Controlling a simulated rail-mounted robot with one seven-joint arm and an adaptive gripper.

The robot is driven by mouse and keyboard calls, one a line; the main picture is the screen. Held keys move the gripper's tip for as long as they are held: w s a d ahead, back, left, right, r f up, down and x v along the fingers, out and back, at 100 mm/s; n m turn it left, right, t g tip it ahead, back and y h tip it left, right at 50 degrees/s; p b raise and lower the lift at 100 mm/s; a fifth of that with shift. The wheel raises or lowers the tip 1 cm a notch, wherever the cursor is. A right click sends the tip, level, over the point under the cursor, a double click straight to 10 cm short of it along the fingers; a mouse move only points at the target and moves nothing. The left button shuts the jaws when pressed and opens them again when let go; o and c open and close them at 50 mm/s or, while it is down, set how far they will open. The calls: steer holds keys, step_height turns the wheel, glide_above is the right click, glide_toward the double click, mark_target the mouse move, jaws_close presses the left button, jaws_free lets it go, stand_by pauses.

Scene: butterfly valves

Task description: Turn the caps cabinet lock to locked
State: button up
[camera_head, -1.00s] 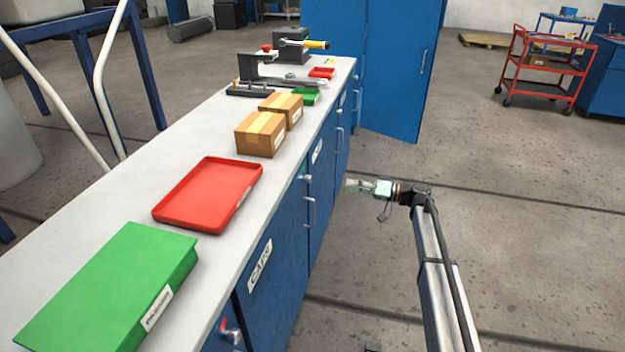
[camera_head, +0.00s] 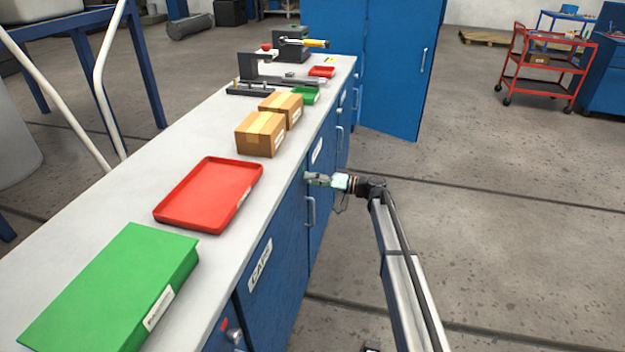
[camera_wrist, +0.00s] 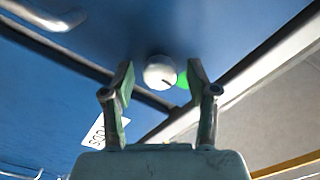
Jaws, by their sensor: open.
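The caps cabinet is a blue door (camera_head: 278,262) with a white CAPS label (camera_head: 260,266) in the head view. A round pale lock knob (camera_wrist: 160,72) shows in the wrist view, with a dark line on its face and a green mark (camera_wrist: 183,81) just right of it. My gripper (camera_head: 312,179) is at the cabinet front by the upper far corner of this door, and covers the lock in the head view. In the wrist view my gripper (camera_wrist: 160,80) is open, its fingers on either side of the knob. I cannot tell if they touch it.
A door handle (camera_head: 310,212) is just below my gripper. Another lock (camera_head: 234,336) with a red mark is on the nearer door. A red tray (camera_head: 208,194), a green box (camera_head: 112,290) and cardboard boxes (camera_head: 260,134) stand on the worktop.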

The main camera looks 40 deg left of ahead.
jaws_close()
steer(key=shift+m, duration=0.3)
steer(key=m, duration=0.3)
steer(key=shift+m, duration=0.3)
steer(key=m+p, duration=0.1)
steer(key=m, duration=0.3)
steer(key=shift+p, duration=0.35)
steer(key=m+p, duration=0.2)
steer(key=m, duration=0.3)
steer(key=shift+m+p, duration=1.45)
steer(key=shift+m, duration=0.85)
steer(key=shift+f, duration=0.1)
